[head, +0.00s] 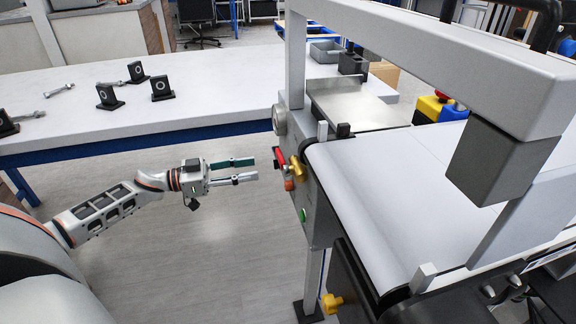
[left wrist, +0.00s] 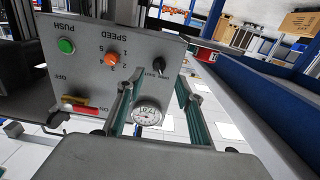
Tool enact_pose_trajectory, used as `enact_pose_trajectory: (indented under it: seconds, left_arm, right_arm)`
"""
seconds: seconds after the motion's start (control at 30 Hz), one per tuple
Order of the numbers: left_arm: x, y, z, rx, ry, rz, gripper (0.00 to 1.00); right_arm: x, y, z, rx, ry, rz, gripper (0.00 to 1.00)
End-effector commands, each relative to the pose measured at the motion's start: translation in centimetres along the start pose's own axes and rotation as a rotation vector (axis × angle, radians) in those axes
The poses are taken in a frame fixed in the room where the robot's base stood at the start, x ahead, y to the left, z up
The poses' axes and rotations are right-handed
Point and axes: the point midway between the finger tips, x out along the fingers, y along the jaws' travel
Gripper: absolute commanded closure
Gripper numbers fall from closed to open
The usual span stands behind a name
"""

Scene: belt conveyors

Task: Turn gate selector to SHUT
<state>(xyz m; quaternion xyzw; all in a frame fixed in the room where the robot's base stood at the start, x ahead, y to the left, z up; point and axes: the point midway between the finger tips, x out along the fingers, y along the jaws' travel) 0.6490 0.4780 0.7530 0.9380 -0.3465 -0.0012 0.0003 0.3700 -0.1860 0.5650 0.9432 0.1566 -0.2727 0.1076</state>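The control panel (left wrist: 90,55) shows upside down in the left wrist view, with a black knob (left wrist: 159,65) beside small lettering I cannot read surely. This knob looks like the gate selector; its setting is unclear. In the head view the panel is on the conveyor's near left side, and the black knob cannot be made out. My left gripper (head: 257,170) is open and empty, pointing at the panel with a gap before it. In the wrist view its teal fingers (left wrist: 158,82) stand either side of the knob's line. My right gripper is not in view.
The panel also bears an orange speed knob (left wrist: 112,60), a green button (left wrist: 66,46), a red-and-yellow handle (left wrist: 80,106) and a round gauge (left wrist: 147,113). The conveyor belt (head: 385,190) lies right of it. A white table (head: 200,90) with small black parts stands behind my left arm.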

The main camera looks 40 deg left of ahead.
Motion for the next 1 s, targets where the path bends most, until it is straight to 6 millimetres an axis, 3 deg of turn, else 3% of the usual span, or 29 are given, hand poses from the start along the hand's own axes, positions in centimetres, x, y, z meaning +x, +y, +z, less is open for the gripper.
enact_pose_trajectory:
  seconds: [0.43,0.87,1.0]
  left_arm:
    - [6.1,0.1,0.1,0.001,0.003,0.000,0.64]
    - [7.3,0.1,-0.1,0.001,0.002,-0.001,0.64]
    - [7.3,0.1,-0.1,0.001,0.002,-0.001,0.95]
  right_arm:
    - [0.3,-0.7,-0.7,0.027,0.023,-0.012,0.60]
    - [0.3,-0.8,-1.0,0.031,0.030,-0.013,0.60]
    - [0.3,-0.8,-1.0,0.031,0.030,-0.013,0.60]
